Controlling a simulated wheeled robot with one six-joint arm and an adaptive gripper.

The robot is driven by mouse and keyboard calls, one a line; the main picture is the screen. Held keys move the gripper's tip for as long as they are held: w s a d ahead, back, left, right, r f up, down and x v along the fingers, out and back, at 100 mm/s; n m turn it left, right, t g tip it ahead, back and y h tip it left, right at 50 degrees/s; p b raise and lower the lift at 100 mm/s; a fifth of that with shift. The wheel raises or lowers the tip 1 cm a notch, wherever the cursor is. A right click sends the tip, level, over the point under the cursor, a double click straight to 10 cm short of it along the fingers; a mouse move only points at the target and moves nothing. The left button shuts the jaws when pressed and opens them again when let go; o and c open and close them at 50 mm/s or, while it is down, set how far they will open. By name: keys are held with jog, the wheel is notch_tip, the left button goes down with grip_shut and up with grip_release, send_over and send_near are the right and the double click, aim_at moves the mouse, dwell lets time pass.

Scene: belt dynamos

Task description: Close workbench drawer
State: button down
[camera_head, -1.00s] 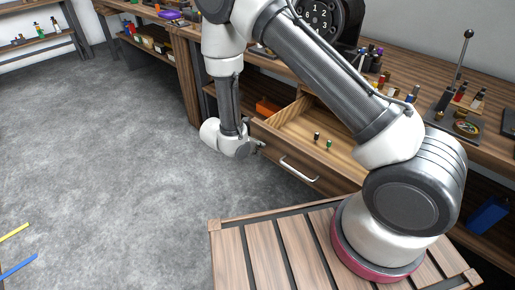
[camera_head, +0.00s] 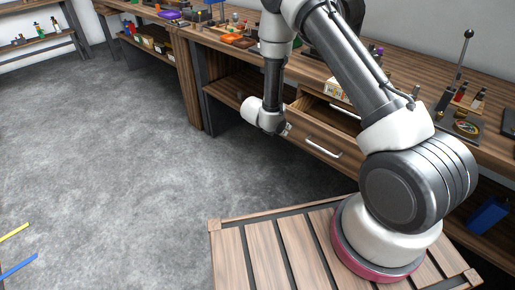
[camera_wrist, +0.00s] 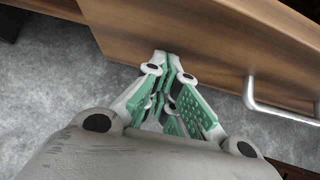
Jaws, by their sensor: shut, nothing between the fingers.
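The wooden workbench drawer (camera_head: 330,158) has a pale metal handle (camera_head: 322,147) on its front. It stands partly open, with a narrow strip of its inside showing. The arm hides part of the drawer. My gripper (camera_head: 287,129) is at the left end of the drawer front. In the wrist view, my gripper (camera_wrist: 165,60) is shut and empty, with its green-padded fingertips at the drawer front (camera_wrist: 205,52), touching or very near it. The handle (camera_wrist: 285,112) is to the right of the fingers there.
The workbench top (camera_head: 477,128) carries a lever device (camera_head: 460,65), small bottles and a round dish (camera_head: 466,127). A blue bin (camera_head: 488,214) is on the lower right. A slatted wooden surface (camera_head: 262,250) lies under the arm base.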

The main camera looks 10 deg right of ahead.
jog(key=w+d, duration=0.2)
jog(key=d, duration=0.1)
jog(key=w+d, duration=0.2)
jog(key=d, duration=0.2)
jog(key=w+d, duration=0.3)
jog(key=shift+d, duration=0.15)
jog(key=shift+w+d+r, duration=0.1)
jog(key=shift+w+d, duration=0.25)
jog(key=shift+d, duration=0.3)
